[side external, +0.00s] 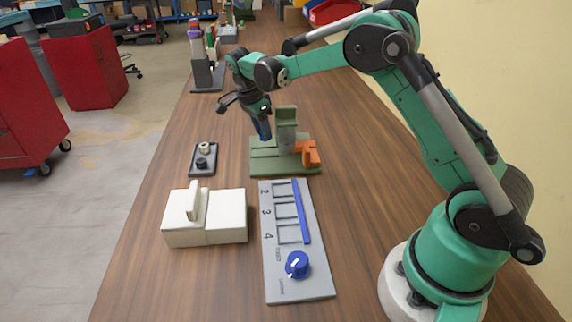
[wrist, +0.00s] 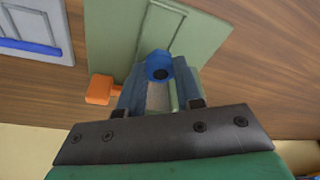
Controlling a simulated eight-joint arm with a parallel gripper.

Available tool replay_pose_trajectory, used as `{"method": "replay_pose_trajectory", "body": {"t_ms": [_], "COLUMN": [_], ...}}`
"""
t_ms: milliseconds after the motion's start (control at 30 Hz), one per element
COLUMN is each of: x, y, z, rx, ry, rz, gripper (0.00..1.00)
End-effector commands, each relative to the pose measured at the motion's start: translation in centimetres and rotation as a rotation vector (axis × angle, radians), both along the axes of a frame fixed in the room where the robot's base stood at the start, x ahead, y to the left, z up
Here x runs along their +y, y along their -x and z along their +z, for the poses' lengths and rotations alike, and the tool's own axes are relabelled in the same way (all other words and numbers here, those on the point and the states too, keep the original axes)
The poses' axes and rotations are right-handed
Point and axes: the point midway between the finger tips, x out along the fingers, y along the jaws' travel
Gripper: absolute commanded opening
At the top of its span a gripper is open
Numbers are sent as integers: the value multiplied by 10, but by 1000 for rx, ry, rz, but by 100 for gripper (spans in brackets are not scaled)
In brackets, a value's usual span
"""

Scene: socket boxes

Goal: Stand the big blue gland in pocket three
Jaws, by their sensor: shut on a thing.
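The big blue gland (wrist: 157,66) shows in the wrist view as a blue hexagonal piece with a dark hole, between my fingertips. My gripper (wrist: 160,84) is shut on it, above the green fixture. In the side view my gripper (side external: 263,130) is over the left part of the fixture, with blue at its tip; gland and fingers are hard to tell apart there. The grey panel (side external: 312,283) lies nearer the camera, with square pockets marked 2, 3 and 4. Pocket three (side external: 287,211) is the middle one and looks empty. My gripper is well away from it.
The green fixture (side external: 263,166) has an upright block and an orange clamp (side external: 309,153). A blue bar (side external: 301,211) and blue knob (side external: 297,265) sit on the panel. A white box (side external: 227,216) with a raised fin stands left of it. A small dark tray (side external: 203,171) lies farther back.

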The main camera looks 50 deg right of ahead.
Motion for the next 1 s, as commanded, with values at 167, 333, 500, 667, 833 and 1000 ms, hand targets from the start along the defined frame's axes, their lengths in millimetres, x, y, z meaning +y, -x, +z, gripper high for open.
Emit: {"method": "replay_pose_trajectory", "body": {"t_ms": [167,333,500,667,833,1000], "x": [0,0,0,9,44,85], "y": [0,0,0,5,32,81], "z": [10,12,11,13,19,21], "rx": [0,0,0,0,0,0], "ry": [0,0,0,-1,-3,-3], "rz": [0,0,0,3,7,7], "gripper": [1,1,1,1,1,1]}}
